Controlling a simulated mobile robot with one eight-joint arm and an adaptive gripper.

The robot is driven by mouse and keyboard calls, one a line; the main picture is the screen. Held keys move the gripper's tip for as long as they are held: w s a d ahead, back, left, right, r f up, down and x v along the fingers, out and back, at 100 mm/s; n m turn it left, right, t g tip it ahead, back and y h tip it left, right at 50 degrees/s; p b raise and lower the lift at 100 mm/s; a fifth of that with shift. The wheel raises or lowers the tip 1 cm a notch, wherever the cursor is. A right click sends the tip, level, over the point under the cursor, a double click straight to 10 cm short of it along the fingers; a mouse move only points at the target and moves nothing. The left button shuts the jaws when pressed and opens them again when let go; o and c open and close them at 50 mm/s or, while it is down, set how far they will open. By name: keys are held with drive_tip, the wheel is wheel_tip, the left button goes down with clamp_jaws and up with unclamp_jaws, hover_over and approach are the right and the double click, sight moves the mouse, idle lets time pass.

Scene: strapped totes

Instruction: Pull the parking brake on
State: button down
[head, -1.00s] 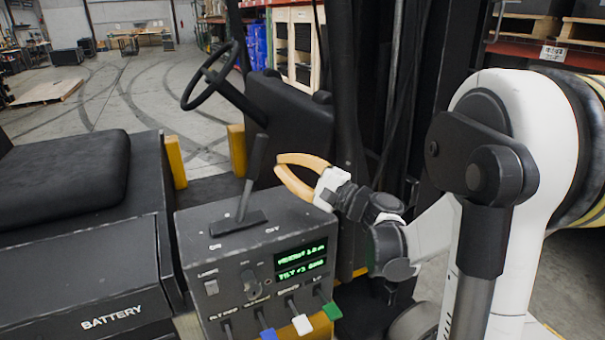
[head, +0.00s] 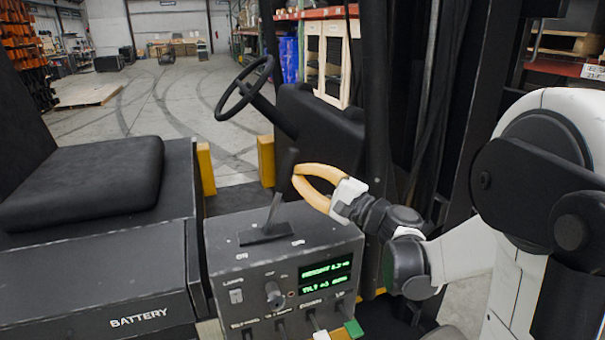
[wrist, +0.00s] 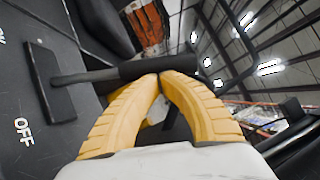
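The parking brake lever (head: 276,208) is a dark stick with a thicker grip, rising from a slotted plate (head: 264,235) on top of the grey control box. It leans to the right, toward the OFF label. In the wrist view the lever (wrist: 92,76) lies across, its black grip (wrist: 172,66) just beyond my fingertips. My gripper (head: 296,174) has yellow-orange fingers whose tips meet, with nothing visible between them. In the wrist view the tips (wrist: 160,76) are at the grip, touching or almost touching it; I cannot tell which.
The control box (head: 285,262) has a green display (head: 326,276), a knob and several small levers along its front. A seat (head: 85,180) is at left, and a steering wheel (head: 244,88) and dark console (head: 320,130) stand behind. A dark mast post (head: 377,110) rises near my arm.

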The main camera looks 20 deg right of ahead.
drive_tip(key=shift+a+r+n+g+p, duration=0.2)
drive_tip(key=shift+a+r+n+p, duration=0.1)
drive_tip(key=shift+a+p, duration=0.15)
drive_tip(key=shift+a+r+n+g+p, duration=0.2)
drive_tip(key=shift+a+r+n+p, duration=0.1)
drive_tip(key=shift+a, duration=0.15)
drive_tip(key=a+n+g+h+p, duration=0.2)
drive_tip(key=a+n+p, duration=0.3)
drive_tip(key=a, duration=0.5)
drive_tip(key=shift+a+r+g, duration=0.2)
drive_tip(key=shift+r+g, duration=0.1)
drive_tip(key=shift+r, duration=0.05)
drive_tip(key=shift+p, duration=0.3)
